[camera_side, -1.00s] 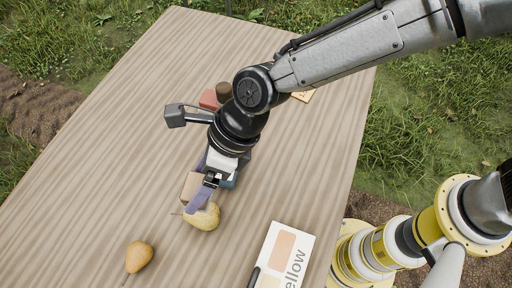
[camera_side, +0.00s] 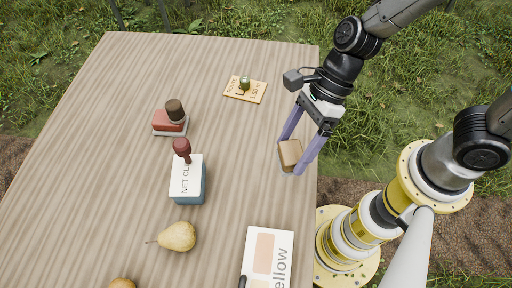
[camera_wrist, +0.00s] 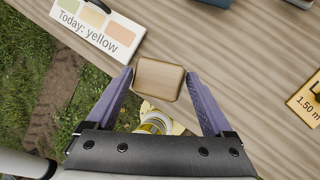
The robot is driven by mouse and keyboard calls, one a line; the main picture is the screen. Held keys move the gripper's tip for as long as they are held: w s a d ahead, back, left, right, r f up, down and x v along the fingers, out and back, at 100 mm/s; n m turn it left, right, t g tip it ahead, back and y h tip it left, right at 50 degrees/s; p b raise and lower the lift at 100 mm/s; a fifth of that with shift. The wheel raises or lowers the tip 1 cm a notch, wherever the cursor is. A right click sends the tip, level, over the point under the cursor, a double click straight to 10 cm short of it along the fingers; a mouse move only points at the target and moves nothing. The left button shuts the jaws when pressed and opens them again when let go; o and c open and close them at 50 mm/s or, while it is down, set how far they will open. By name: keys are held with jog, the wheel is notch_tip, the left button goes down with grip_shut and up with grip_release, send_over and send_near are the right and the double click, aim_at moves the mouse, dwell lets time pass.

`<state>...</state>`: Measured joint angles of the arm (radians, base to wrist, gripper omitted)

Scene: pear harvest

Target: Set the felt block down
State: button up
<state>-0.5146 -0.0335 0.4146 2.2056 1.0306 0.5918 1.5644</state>
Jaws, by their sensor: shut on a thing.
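The felt block (camera_side: 290,153) is a small brown block with rounded corners and a tan face. My gripper (camera_side: 291,157) is shut on it, with the purple fingers on either side. In the side view the block shows near the table's right edge; its height above the table is hard to tell. In the wrist view the block (camera_wrist: 158,79) sits between the fingertips of my gripper (camera_wrist: 158,84), with the table's edge and grass behind it. The underside of the block is hidden.
The wooden table (camera_side: 110,150) has clear room in the middle. On it stand a blue box with a white label (camera_side: 187,178), a red block with a brown knob (camera_side: 168,122), a small sign (camera_side: 245,91), pears (camera_side: 178,237) and a "yellow" card (camera_side: 268,258).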

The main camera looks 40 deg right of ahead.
jog(key=d+m, duration=0.1)
jog(key=d, duration=0.1)
jog(key=d+r+m+t, duration=0.1)
jog(key=d, duration=0.2)
jog(key=d+m, duration=0.1)
jog(key=d, duration=0.2)
jog(key=shift+d+r+t, duration=0.15)
jog(key=shift+r+t, duration=0.05)
jog(key=shift+t, duration=0.2)
jog(key=w+a+f, duration=0.2)
jog(key=w+f, duration=0.1)
jog(key=w+a+f, duration=0.3)
jog(key=w, duration=0.1)
jog(key=w+a+f, duration=0.2)
jog(key=w+f, duration=0.1)
jog(key=w, duration=0.1)
jog(key=shift+w+a+f, duration=0.15)
jog(key=shift+a+f, duration=0.05)
jog(key=shift+a, duration=0.1)
jog(key=shift+w+a+f, duration=0.1)
jog(key=shift+w+f, duration=0.05)
jog(key=shift+f, duration=1.6)
jog(key=o, duration=1.1)
jog(key=shift+f, duration=0.1)
